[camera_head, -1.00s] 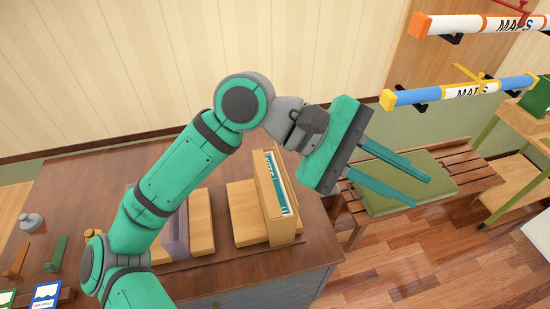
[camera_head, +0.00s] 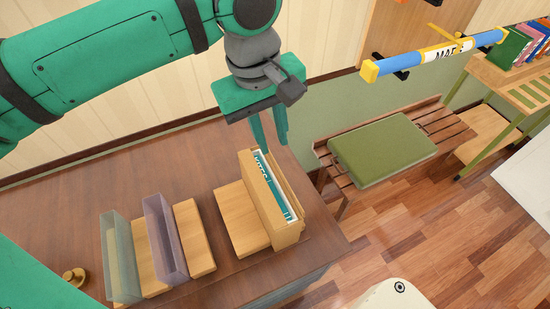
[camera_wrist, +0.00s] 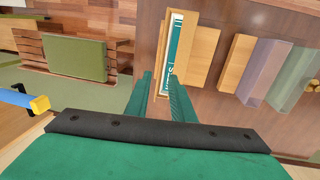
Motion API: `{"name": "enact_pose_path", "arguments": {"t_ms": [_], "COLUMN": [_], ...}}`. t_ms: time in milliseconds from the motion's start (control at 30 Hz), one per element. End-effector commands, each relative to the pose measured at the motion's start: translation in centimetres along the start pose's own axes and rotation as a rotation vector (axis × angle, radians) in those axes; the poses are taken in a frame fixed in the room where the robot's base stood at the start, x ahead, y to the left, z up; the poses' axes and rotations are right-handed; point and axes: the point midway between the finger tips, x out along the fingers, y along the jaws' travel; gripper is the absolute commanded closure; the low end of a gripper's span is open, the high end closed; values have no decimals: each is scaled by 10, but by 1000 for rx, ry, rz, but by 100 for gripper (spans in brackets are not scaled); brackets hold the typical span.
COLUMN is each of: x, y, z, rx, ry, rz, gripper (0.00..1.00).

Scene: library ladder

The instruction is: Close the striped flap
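No flap is plainly recognisable. The only striped panel is a light wood top with green stripes (camera_head: 528,96) on a green-legged stand at the far right of the head view. Whether it is the striped flap, and whether it is hinged, I cannot tell. It does not show in the wrist view. My gripper (camera_head: 270,143) points down, open and empty, above the back edge of the dark table, well left of the stand. In the wrist view, its two fingers (camera_wrist: 160,76) are apart, with the wooden box showing between them.
A wooden box (camera_head: 288,236) holding a teal-labelled book stands on the table (camera_head: 75,185), below my gripper. Left of it are wood blocks and clear purple (camera_head: 165,240) and green holders. A bench with a green cushion (camera_head: 385,150) and a blue map tube (camera_head: 435,53) lie toward the right.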

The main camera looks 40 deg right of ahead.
Motion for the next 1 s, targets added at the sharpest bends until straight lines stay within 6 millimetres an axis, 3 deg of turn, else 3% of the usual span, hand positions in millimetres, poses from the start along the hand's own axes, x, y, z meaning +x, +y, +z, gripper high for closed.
{"name": "enact_pose_path", "arguments": {"t_ms": [533, 700, 1000], "x": [86, 99, 102], "y": [1, 2, 2], "z": [2, 2, 1], "rx": [1, 2, 1], "ry": [-4, -3, -3], "rz": [3, 3, 3], "gripper": [78, 78, 78]}}
